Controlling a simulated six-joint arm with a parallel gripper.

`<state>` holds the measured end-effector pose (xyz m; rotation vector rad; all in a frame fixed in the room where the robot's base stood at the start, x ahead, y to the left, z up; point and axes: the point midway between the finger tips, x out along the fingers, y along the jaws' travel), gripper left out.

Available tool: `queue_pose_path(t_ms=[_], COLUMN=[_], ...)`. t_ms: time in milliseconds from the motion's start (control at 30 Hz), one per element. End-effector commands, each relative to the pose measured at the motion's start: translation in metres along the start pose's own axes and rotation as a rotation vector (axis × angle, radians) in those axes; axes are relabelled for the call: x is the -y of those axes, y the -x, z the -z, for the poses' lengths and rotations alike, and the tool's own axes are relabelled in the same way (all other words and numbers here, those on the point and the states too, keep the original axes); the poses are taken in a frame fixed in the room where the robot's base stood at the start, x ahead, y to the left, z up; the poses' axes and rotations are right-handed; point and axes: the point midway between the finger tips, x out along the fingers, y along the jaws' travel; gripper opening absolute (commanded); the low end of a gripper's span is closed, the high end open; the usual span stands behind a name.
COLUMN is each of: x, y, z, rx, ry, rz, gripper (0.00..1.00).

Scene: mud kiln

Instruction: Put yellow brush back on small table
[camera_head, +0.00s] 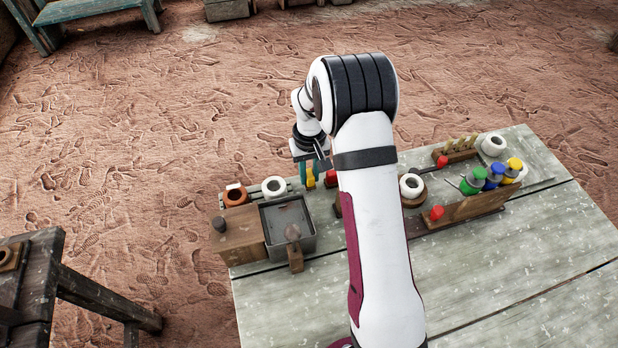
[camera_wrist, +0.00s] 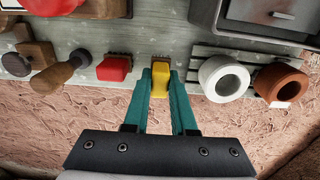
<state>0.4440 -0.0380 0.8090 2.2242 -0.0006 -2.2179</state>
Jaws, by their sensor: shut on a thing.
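The yellow brush (camera_wrist: 160,80) is between the two teal fingers of my gripper (camera_wrist: 161,88) in the wrist view, and the gripper is shut on it. Its brown bristles point toward the grey worn table (camera_wrist: 150,34); I cannot tell whether they touch it. In the head view the brush (camera_head: 310,178) shows as a small yellow patch by my gripper (camera_head: 309,173), at the far edge of the table (camera_head: 500,270). My arm hides part of the table there. A red brush (camera_wrist: 114,69) stands just left of it in the wrist view.
A metal box (camera_head: 288,228) stands at the table's left. Colored bottles (camera_head: 475,180) stand at the right. The table's front right is clear.

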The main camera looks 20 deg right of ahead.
Motion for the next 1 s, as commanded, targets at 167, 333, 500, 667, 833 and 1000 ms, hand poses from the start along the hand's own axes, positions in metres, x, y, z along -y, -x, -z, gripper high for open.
queue_pose_path(t_ms=[167,333,500,667,833,1000], x=[0.0,0.0,0.0,0.0,0.0,0.0], y=[-0.016,-0.015,-0.018,-0.018,-0.018,0.0], z=[0.0,0.0,0.001,0.001,0.0,0.002], rx=[-0.002,-0.002,-0.002,-0.001,-0.001,-0.005], ry=[0.001,0.0,0.0,0.0,0.0,0.0], rz=[0.0,0.0,0.0,0.0,0.0,-0.001], gripper=[0.0,0.0,0.35,0.54,0.54,0.54])
